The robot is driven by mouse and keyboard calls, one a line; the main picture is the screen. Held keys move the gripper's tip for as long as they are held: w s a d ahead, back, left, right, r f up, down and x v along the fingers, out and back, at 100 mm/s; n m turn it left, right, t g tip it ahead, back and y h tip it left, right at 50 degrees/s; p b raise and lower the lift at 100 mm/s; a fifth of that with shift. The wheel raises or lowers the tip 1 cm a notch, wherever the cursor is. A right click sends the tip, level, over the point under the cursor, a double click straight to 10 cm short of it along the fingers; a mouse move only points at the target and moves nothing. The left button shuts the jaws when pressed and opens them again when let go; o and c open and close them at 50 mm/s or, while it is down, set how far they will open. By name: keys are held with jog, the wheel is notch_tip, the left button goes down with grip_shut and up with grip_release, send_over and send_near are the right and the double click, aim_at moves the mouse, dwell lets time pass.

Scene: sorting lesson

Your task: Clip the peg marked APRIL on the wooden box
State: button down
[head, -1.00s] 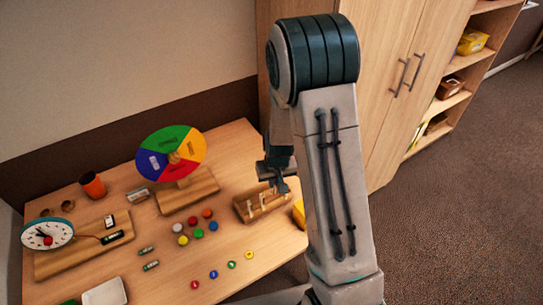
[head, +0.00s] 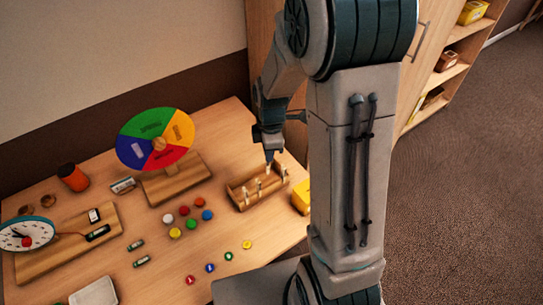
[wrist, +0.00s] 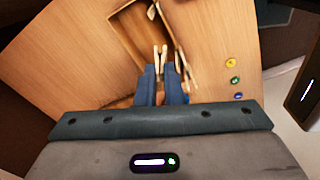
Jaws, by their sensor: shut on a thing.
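The wooden box (head: 243,204) is open-topped and stands at the right side of the table, with several pale pegs on or at its rims, such as one peg (head: 246,195) at the front left. In the wrist view the box (wrist: 122,28) lies beyond my fingers. My gripper (head: 268,156) is just above the box's back side. In the wrist view my gripper (wrist: 164,72) is shut on a pale wooden peg (wrist: 160,54) that points ahead from between the fingertips. I cannot read any name on the pegs, and I cannot tell whether the held peg touches the box.
A colour wheel (head: 155,138) on a wooden stand is left of the box. Coloured buttons (head: 191,224) and small counters (head: 210,268) lie in front. A yellow thing (head: 301,196) is close to the box's right. A cupboard (head: 262,45) rises behind the table.

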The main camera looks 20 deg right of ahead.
aim_at(268, 165)
jog(key=shift+s+d+f+n+b, duration=0.1)
jog(key=shift+s+f+n+b, duration=0.15)
jog(key=shift+f+n+b, duration=0.55)
jog(key=shift+s+d+f+n+b, duration=0.1)
jog(key=shift+s+f+n+b, duration=0.15)
jog(key=shift+f+n+b, duration=0.5)
jog(key=shift+s+f+n+b, duration=0.25)
jog(key=shift+f+n+b, duration=0.45)
jog(key=shift+b, duration=0.2)
jog(key=shift+f, duration=0.1)
dwell(0.6)
jog(key=shift+f+b, duration=0.35)
jog(key=shift+f, duration=0.05)
jog(key=shift+f, duration=0.3)
dwell(0.3)
jog(key=shift+f+b, duration=0.65)
jog(key=shift+b, duration=0.05)
